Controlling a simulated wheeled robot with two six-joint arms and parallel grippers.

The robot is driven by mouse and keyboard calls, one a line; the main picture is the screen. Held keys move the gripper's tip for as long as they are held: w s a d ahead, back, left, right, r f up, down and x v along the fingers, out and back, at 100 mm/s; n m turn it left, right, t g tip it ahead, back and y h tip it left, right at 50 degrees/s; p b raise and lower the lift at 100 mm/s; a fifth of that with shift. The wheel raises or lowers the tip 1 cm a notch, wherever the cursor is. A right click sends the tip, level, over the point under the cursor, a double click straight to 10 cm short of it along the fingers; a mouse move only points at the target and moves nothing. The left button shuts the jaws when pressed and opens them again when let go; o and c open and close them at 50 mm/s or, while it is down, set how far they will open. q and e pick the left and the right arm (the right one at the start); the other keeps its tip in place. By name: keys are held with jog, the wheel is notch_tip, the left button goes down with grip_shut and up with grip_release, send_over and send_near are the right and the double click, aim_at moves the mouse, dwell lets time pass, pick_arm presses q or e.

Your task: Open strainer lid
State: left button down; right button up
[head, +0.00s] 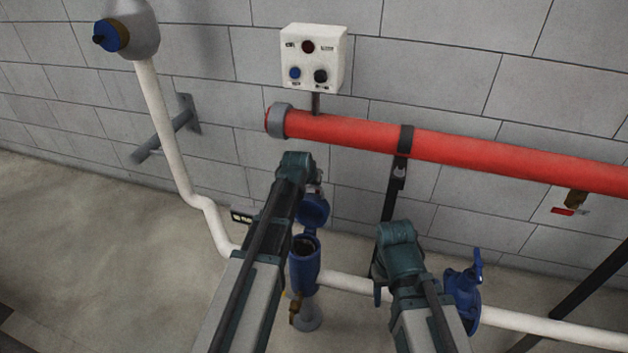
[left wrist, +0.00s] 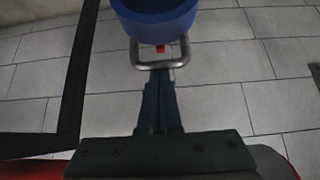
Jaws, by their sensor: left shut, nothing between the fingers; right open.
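The blue strainer body (head: 304,268) stands on the white pipe, between my two arms in the head view, with its dark mouth showing. Its round blue lid (head: 313,211) is swung up behind the mouth. In the left wrist view a blue round part, apparently the lid (left wrist: 155,18), is at the top, with a grey metal handle loop (left wrist: 159,60) below it. My left gripper (left wrist: 160,76) is shut and empty, its tips at the handle's lower bar; contact is unclear. My right gripper (head: 378,294) is open and empty, right of the strainer, partly hidden by its wrist.
A red pipe (head: 480,152) runs along the block wall above my wrists. A white control box (head: 313,58) hangs above it. A blue valve (head: 463,288) sits on the white pipe (head: 540,325) beside my right arm. The floor at left is clear.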

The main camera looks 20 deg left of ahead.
pick_arm(q)
jog(key=w, duration=0.4)
jog(key=p+v, duration=0.8)
jog(key=v, duration=0.2)
jog(key=shift+s, duration=0.35)
